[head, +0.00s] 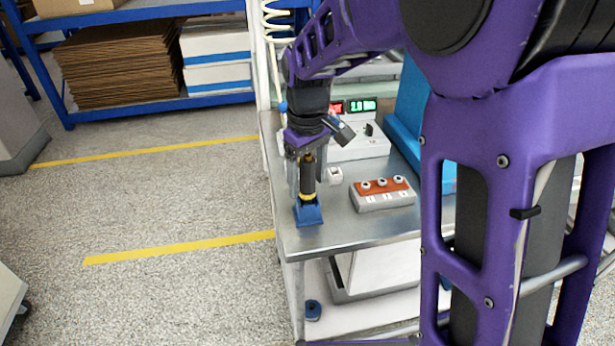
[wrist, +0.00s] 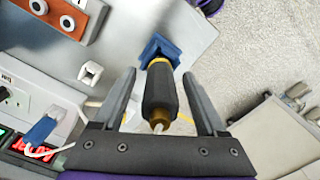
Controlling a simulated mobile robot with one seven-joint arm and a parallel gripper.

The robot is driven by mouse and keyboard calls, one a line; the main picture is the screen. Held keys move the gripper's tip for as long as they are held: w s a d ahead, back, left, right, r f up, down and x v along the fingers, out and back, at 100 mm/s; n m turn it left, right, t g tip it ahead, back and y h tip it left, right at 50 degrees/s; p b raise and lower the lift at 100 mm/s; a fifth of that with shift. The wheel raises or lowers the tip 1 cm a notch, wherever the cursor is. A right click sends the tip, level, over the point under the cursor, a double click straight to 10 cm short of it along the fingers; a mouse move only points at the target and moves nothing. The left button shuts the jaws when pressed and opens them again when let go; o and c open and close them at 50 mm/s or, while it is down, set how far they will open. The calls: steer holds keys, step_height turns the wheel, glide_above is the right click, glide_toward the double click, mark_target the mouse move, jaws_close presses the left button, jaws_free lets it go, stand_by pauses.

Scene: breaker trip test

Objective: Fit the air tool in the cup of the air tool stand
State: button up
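The air tool (head: 308,182) is a black cylinder with a yellow ring low on it. It stands roughly upright on the blue air tool stand (head: 309,215) at the table's near left corner. In the wrist view, the air tool (wrist: 160,88) shows its brass end with a pale stub towards me, and its far end meets the blue stand (wrist: 158,48). The cup itself is hidden behind the tool. My gripper (wrist: 160,73) is open, one finger on each side of the tool, with gaps visible. My gripper (head: 306,185) also shows in the head view, pointing down over the stand.
A small white block (head: 335,175), an orange-topped box with white knobs (head: 382,190) and a white device with lit displays (head: 360,140) are on the metal table (head: 340,235). A pale coiled hose (head: 277,25) hangs behind my arm. Floor left of the table is clear.

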step_height(320, 180, up, 17)
steer(key=p, duration=0.3)
steer(key=shift+r, duration=0.2)
stand_by(0.4)
